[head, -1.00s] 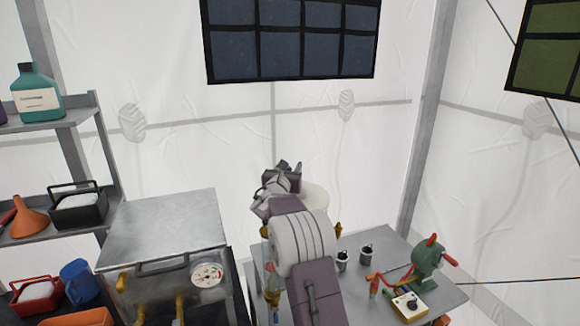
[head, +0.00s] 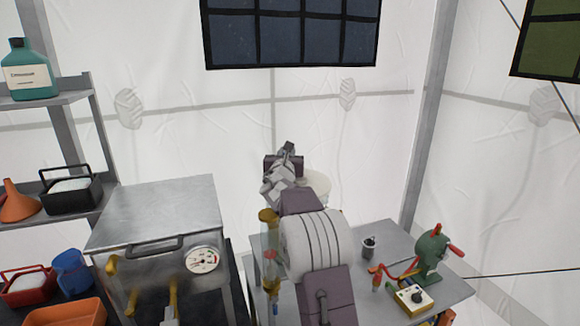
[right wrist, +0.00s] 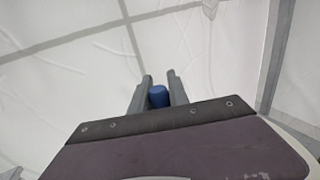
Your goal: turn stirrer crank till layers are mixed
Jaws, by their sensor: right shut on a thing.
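My right gripper (head: 288,147) is raised above the back of the right-hand table, in front of the white tent wall. In the right wrist view my right gripper (right wrist: 158,88) has its fingers on either side of a blue cylindrical grip (right wrist: 158,96) and is shut on it. This looks like the crank's handle; the rest of the crank is hidden. A clear upright vessel with amber fittings (head: 268,245) stands left of my right arm, partly hidden by it. Its contents cannot be made out. My left gripper is not clearly in view.
The right-hand table (head: 378,312) holds a small dark-topped cup (head: 369,247), a green hand-cranked device (head: 432,250) and a cream box with a knob (head: 410,297). A steel cabinet with a dial (head: 160,215) stands left. Shelves (head: 50,220) hold bottles and bins.

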